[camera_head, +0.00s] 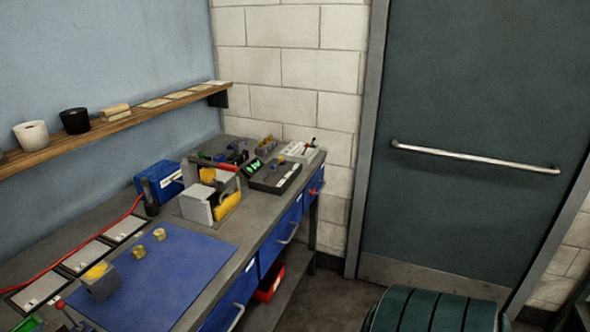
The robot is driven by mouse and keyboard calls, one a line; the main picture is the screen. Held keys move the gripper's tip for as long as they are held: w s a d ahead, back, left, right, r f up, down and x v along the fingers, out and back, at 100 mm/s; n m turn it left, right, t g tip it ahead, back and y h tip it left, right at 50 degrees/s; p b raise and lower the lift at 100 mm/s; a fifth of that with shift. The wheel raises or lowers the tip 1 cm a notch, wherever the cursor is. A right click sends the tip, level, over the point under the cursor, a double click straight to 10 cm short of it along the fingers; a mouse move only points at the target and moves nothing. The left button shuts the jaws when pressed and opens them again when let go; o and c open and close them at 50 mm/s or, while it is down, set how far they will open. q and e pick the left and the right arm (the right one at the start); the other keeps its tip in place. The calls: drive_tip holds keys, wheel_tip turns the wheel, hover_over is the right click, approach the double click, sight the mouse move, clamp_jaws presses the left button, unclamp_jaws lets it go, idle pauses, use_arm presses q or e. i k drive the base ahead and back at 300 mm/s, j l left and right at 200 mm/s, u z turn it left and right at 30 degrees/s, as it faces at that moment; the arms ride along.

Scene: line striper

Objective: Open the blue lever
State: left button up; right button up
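No blue lever can be made out for certain. A small dark blue part (237,152) stands at the far end of the workbench, too small to tell whether it is a lever. A blue box (158,181) with a dark upright part beside it sits against the wall side of the bench. A red-knobbed lever (61,304) shows at the bottom left. Neither of my grippers is in view.
The workbench (262,222) carries a blue mat (185,270), a grey-and-yellow device (207,200) and a dark box with a green display (275,177). Blue drawers (280,240) are below. A green door (470,110) is right; a dark green ribbed object (435,312) stands in front.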

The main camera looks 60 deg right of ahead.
sight(272, 167)
drive_tip(key=z, duration=1.65)
drive_tip(key=i+l+u, duration=0.15)
drive_tip(key=u, duration=0.2)
drive_tip(key=i+l+u, duration=0.15)
drive_tip(key=u, duration=0.2)
drive_tip(key=i+l+u, duration=0.1)
drive_tip(key=l+u, duration=0.25)
drive_tip(key=j, duration=0.1)
